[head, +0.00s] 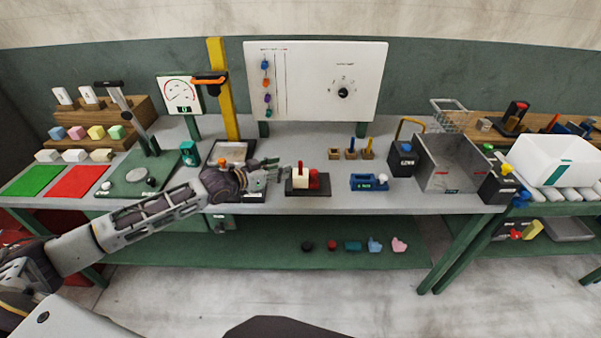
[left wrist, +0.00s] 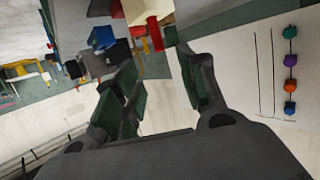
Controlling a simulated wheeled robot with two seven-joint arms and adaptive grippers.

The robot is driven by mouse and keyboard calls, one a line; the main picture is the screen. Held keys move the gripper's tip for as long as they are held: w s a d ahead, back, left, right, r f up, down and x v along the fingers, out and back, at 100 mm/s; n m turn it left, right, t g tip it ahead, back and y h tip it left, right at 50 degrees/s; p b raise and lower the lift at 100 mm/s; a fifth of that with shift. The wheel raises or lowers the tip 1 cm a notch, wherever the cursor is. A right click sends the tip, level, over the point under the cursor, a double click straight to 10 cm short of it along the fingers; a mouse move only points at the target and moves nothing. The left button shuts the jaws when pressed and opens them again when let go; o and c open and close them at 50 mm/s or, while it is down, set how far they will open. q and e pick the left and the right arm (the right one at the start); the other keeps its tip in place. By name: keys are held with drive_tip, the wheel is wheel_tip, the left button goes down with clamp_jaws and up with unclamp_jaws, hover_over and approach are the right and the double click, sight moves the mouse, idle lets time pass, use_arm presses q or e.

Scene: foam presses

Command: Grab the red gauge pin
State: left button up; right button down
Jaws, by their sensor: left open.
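A slim red pin (head: 300,166), which looks like the red gauge pin, stands upright at a cream block (head: 298,179) on a dark base (head: 309,192). A wider red piece (head: 314,179) sits at the block's right. My left gripper (head: 281,172) is just left of the block, open and empty, pointing right. In the left wrist view the red pin (left wrist: 156,34) shows beyond the gap between the open fingers (left wrist: 155,60), apart from them. The cream block (left wrist: 140,9) shows behind it at the top edge. My right gripper is in neither view.
A blue block (head: 368,182) lies to the right, and pegs on small wooden blocks (head: 351,153) stand behind. A yellow post (head: 222,90) and white panel (head: 315,80) rise at the back. Bench (head: 430,201) space in front of the dark base is narrow.

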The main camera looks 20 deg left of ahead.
sight(301, 162)
use_arm(q)
drive_tip(key=shift+x, duration=3)
drive_tip(key=shift+p+x, duration=0.3)
drive_tip(key=shift+x, duration=0.45)
drive_tip(key=shift+f+x, duration=0.2)
drive_tip(key=shift+x, duration=1.65)
clamp_jaws()
